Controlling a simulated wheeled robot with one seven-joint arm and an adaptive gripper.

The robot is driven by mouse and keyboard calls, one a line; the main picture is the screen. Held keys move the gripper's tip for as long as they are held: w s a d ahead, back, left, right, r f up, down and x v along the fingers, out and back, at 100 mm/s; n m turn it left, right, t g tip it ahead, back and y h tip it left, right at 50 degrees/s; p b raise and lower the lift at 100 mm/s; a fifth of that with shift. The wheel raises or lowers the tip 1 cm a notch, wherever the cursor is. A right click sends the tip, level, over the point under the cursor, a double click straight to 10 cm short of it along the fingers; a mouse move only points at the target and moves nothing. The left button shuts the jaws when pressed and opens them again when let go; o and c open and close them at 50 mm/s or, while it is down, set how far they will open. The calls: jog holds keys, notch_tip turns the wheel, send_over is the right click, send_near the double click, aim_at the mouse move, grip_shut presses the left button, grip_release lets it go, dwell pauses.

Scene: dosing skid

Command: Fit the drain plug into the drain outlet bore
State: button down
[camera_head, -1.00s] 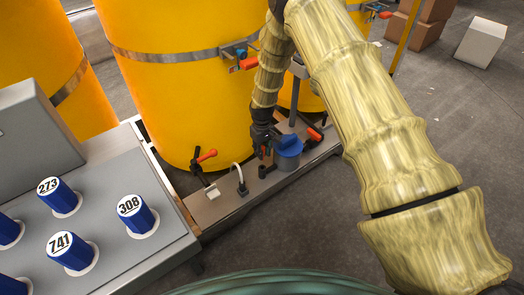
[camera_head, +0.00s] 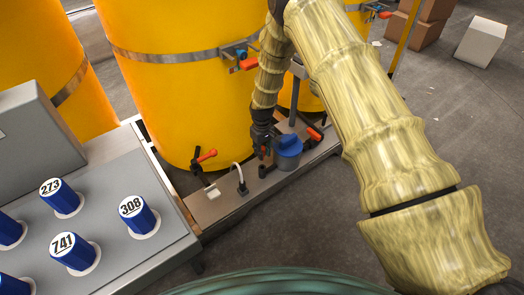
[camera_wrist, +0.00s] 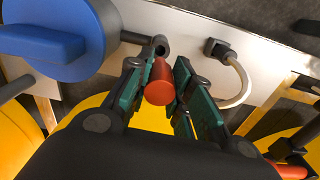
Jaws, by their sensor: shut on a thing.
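The drain plug is a red-orange cylinder (camera_wrist: 159,83) held between the green-padded fingers of my gripper (camera_wrist: 158,92) in the wrist view. My gripper is shut on it. The drain outlet is a dark elbow pipe with its open bore (camera_wrist: 160,47) just beyond the plug in the wrist view. The plug's end is near the bore, and a small gap seems to show between them. In the head view my gripper (camera_head: 263,143) hangs low over the skid, just above the dark outlet pipe (camera_head: 265,171); the plug is mostly hidden there.
A blue-topped pump (camera_head: 288,146) stands close beside my gripper; its blue cap (camera_wrist: 50,40) fills the wrist view's upper left. A white cable (camera_head: 239,176) with a dark plug and a red-handled valve (camera_head: 205,156) lie left. A yellow tank (camera_head: 180,90) rises behind.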

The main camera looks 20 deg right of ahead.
jog(key=shift+f+b, duration=1.55)
jog(key=shift+f, duration=2.7)
jog(key=c, duration=1.2)
grip_release()
notch_tip(320, 180, up, 12)
